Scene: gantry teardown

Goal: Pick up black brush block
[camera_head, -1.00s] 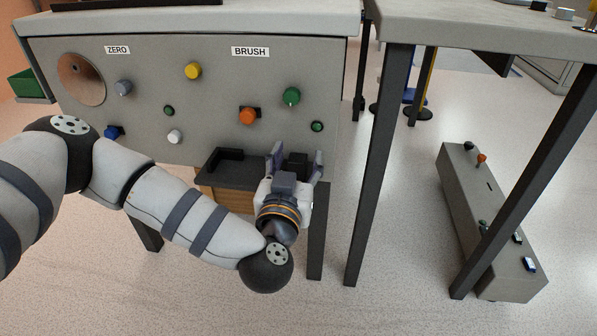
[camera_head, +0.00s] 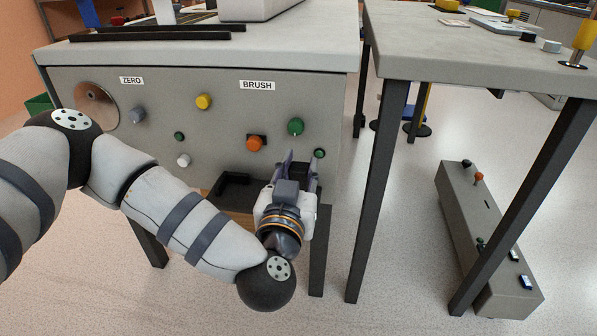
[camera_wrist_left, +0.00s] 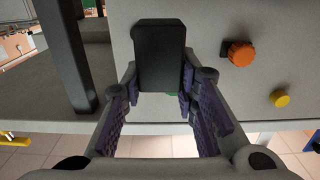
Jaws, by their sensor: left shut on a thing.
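The black brush block (camera_wrist_left: 162,55) sits between the two fingers of my left gripper, as the left wrist view shows. My left gripper (camera_head: 300,162) is shut on it and holds it in front of the grey panel, below the green knob. In the head view the block is mostly hidden behind the gripper and its fingers. My right gripper is in neither view.
The grey panel (camera_head: 215,120) carries several knobs, including an orange one (camera_head: 255,143) and a green one (camera_head: 295,127). A black tray (camera_head: 232,184) with a wooden front lies below it, partly covered by my arm. A table leg (camera_head: 377,190) stands to the right.

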